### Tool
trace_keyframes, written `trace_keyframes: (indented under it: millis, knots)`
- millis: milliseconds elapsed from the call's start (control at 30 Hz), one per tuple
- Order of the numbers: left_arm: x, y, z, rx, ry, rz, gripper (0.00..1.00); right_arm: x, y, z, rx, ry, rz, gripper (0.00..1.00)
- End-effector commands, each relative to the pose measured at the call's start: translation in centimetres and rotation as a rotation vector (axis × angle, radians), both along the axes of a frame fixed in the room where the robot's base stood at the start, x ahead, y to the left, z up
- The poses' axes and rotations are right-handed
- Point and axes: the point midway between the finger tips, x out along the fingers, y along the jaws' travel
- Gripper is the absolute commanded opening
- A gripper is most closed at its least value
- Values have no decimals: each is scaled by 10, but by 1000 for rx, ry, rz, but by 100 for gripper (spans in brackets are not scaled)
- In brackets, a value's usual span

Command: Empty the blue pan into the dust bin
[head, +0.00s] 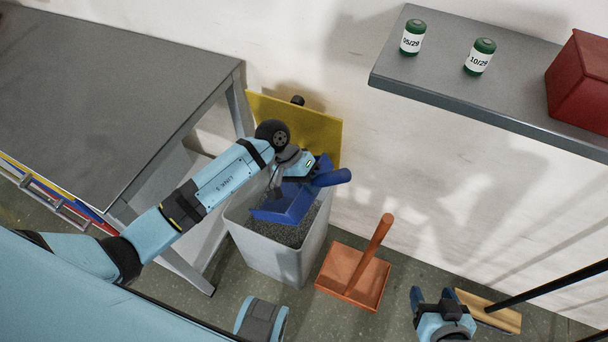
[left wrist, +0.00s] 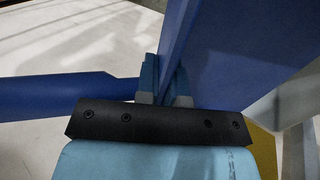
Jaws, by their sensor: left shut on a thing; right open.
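The blue pan (head: 284,205) hangs over the mouth of the grey dust bin (head: 272,261), tilted, with its handle pointing to the right. My left gripper (head: 316,172) is shut on the blue pan. In the left wrist view the fingers (left wrist: 165,82) pinch a thin blue wall of the pan (left wrist: 235,50). The bin's yellow lid (head: 315,130) stands open against the wall, and dark grey grainy material shows inside the bin. Whether anything is left in the pan cannot be seen. My right gripper (head: 432,298) is open and empty at the lower right.
An orange dustpan (head: 340,268) with an upright handle stands on the floor right of the bin. A broom (head: 492,311) lies further right. A grey table (head: 100,85) is at the left. A shelf (head: 480,90) at upper right holds two green cans and a red box.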

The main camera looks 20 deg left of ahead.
Motion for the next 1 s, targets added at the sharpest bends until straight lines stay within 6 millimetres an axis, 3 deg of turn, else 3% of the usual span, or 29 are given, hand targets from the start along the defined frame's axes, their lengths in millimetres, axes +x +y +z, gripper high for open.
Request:
trace_keyframes:
  millis: [433, 1000]
  knots:
    - [0, -3, -2, 31, -6, 0, 0, 3, -1, 2, -1, -2, -4, 63]
    - [-4, -25, -14, 216, -34, 1, 0, 4, -1, 1, -3, -10, -2, 63]
